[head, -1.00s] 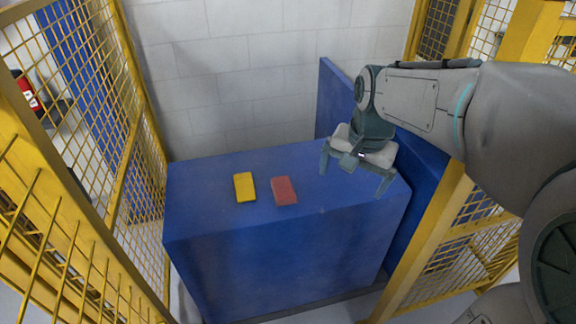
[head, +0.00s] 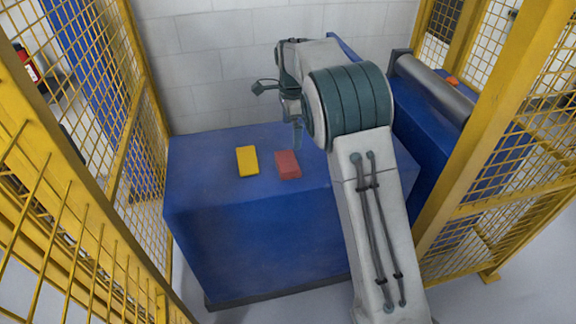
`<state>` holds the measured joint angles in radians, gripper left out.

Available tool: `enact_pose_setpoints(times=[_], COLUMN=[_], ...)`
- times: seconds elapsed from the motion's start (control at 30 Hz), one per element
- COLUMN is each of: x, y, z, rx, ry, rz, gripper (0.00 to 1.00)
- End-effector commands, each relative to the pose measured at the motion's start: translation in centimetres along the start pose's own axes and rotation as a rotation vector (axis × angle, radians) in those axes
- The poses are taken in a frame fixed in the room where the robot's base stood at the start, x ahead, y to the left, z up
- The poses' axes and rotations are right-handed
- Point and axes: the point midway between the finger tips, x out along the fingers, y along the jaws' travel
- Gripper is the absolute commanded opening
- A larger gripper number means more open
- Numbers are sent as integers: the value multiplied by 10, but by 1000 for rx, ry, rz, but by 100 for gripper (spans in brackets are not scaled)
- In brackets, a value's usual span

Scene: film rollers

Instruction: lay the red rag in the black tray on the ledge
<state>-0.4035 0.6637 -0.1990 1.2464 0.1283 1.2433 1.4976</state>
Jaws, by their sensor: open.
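The red rag (head: 287,165) lies as a small folded block on top of the blue box (head: 215,195). My gripper (head: 277,112) is open and empty, with its fingers apart above the back part of the box top, behind the rag in the picture. It does not touch the rag. My arm hides part of the gripper and the right side of the box top. I see no black tray in this view, and I cannot tell which surface is the ledge.
A yellow folded block (head: 247,160) lies just left of the rag. A grey roller (head: 432,87) sits over blue housing at right, with a small orange thing (head: 451,81) behind it. Yellow mesh fences (head: 133,110) close both sides, and a block wall (head: 215,60) stands behind.

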Motion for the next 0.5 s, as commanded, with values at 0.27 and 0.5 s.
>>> enact_pose_setpoints(times=[0.27, 0.5], x=[55, 74], y=[1, 1], z=[1, 2], rx=[-1, -2], ry=[-1, -1], rz=[3, 2], gripper=[100, 100])
